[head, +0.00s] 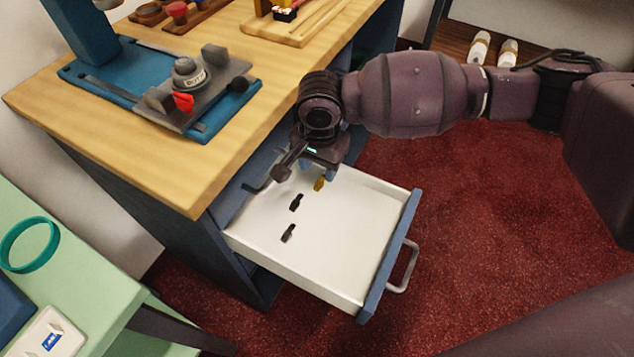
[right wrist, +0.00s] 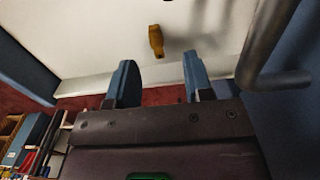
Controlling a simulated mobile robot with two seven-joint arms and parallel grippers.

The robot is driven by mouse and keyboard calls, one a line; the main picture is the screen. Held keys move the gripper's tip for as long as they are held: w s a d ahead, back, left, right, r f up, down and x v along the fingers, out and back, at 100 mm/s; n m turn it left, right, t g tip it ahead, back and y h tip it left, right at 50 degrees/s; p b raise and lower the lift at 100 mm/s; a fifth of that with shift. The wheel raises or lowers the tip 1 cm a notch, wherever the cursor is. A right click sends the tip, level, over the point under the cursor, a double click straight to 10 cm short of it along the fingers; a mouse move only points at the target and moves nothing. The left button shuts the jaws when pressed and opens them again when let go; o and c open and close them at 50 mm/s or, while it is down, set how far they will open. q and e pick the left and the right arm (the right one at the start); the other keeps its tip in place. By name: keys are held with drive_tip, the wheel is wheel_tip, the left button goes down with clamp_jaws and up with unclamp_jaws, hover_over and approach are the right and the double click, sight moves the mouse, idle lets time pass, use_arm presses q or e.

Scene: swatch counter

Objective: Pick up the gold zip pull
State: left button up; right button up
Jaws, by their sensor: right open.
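The gold zip pull (head: 319,184) lies on the white floor of the open drawer (head: 345,240), near its back right part. In the right wrist view the gold zip pull (right wrist: 156,41) shows ahead of and between the two blue fingertips, apart from both. My right gripper (head: 331,172) is over the drawer, close to the gold zip pull, and partly hides the space around it. In the right wrist view my right gripper (right wrist: 158,82) is open with nothing between its fingers. My left gripper is not in view.
The drawer's blue front has a metal handle (head: 403,268). The wooden counter (head: 190,170) overhangs the drawer's back. A green table (head: 85,275) stands at lower left.

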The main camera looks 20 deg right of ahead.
sight(321, 183)
drive_tip(key=f, duration=0.1)
drive_tip(key=f+b, duration=0.1)
drive_tip(key=f, duration=0.1)
drive_tip(key=shift+s+d+f, duration=0.15)
drive_tip(key=shift+d+f, duration=0.05)
drive_tip(key=shift+f, duration=0.1)
drive_tip(key=shift+f+b, duration=0.3)
drive_tip(key=shift+r, duration=0.25)
drive_tip(key=c, duration=0.7)
clamp_jaws()
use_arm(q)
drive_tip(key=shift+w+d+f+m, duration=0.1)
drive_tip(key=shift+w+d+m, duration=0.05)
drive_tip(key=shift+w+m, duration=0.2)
